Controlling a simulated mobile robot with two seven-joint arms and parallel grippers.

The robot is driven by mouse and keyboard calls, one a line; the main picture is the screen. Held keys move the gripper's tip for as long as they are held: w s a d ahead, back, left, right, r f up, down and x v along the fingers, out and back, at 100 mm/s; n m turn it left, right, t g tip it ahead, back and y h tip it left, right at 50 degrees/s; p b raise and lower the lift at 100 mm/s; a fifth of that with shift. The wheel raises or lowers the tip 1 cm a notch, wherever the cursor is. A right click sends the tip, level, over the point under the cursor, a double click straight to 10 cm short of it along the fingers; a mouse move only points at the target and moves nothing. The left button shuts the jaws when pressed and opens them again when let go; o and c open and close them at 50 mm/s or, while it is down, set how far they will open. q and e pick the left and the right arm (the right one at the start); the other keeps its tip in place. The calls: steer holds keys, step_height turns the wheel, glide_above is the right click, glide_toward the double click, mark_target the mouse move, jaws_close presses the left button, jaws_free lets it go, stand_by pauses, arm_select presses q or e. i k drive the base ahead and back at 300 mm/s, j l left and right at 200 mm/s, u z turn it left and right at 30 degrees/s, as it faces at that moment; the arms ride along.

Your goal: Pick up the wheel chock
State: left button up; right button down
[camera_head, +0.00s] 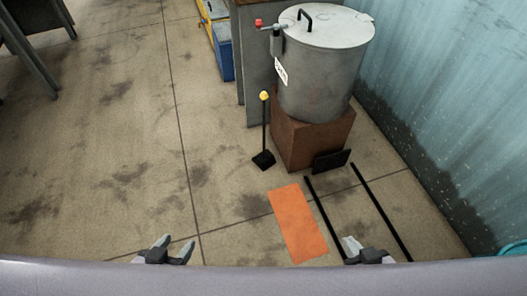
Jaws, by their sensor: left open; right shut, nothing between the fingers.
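A small black block (264,160) with an upright black rod and a yellow knob stands on the floor left of the brown box; it looks like the wheel chock. My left gripper (175,245) is open and empty at the bottom of the view, nearer to me than the block and to its left. My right gripper (352,244) is shut and empty at the bottom, right of the orange floor patch. Both grippers are well apart from the block.
A grey metal drum (322,75) with a red-handled tap stands on a brown box (290,140). A black plate (331,161) is at the box's front. An orange patch (297,222) and two black strips (382,212) lie on the floor. A blue corrugated wall (450,100) is at right.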

mark_target(265, 159)
steer(key=i+j, duration=0.25)
steer(key=i+l+u, duration=0.2)
steer(key=i, duration=0.25)
steer(key=i+l+u, duration=0.15)
steer(key=i, duration=0.3)
steer(key=i+l+u, duration=0.1)
steer(key=l, duration=0.25)
steer(key=i+l+u, duration=0.1)
steer(key=l, duration=0.25)
steer(key=l+u, duration=0.3)
steer(key=l, duration=1.9)
